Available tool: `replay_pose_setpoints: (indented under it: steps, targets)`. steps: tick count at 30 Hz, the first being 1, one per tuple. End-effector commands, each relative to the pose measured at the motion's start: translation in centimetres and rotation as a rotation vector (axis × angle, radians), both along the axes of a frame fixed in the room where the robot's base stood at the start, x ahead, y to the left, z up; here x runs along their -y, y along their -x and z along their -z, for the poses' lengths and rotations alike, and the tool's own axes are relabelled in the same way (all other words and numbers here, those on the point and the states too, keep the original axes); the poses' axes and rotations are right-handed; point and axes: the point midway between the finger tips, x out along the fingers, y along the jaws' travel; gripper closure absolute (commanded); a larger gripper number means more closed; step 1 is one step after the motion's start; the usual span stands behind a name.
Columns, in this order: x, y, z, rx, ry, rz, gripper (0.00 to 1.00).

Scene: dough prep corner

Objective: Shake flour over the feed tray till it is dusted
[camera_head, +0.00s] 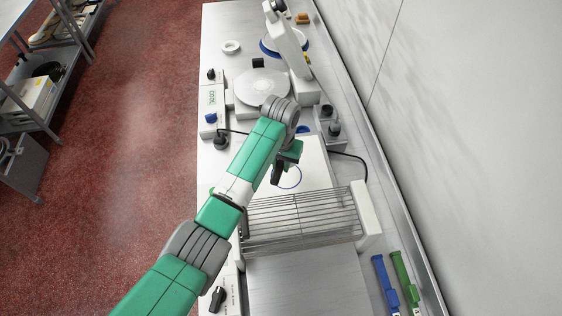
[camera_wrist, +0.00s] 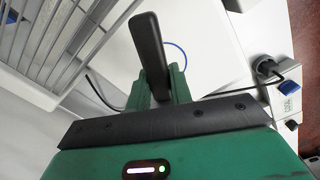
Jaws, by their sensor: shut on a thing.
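My gripper (camera_head: 286,160) is shut on a dark, bar-like handle (camera_head: 277,173) above a flat white surface (camera_head: 315,160). In the wrist view the green fingers (camera_wrist: 160,88) close around this black handle (camera_wrist: 148,45), which points up and away. A thin blue ring (camera_head: 290,177) shows beside the handle against the white surface; I cannot tell whether it is marked there or belongs to the held thing. The white surface and a wire grille (camera_head: 300,217) adjoin. A bare steel plate (camera_head: 305,285) lies on the grille's near side. I see no clear flour.
A round-plate scale (camera_head: 263,86) and a white machine with a tilted arm (camera_head: 288,38) stand farther back. Blue (camera_head: 385,285) and green (camera_head: 405,280) tools lie at the near right. A black cable (camera_head: 352,160) and the wall bound the right side.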

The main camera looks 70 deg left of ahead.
Motion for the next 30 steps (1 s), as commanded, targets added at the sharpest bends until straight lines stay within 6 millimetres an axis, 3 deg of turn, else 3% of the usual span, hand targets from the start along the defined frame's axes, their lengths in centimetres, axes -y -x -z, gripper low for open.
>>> replay_pose_setpoints:
  steps: [30]
  targets:
    - [0.0, 0.0, 5.8, 0.001, -0.001, 0.001, 1.00]
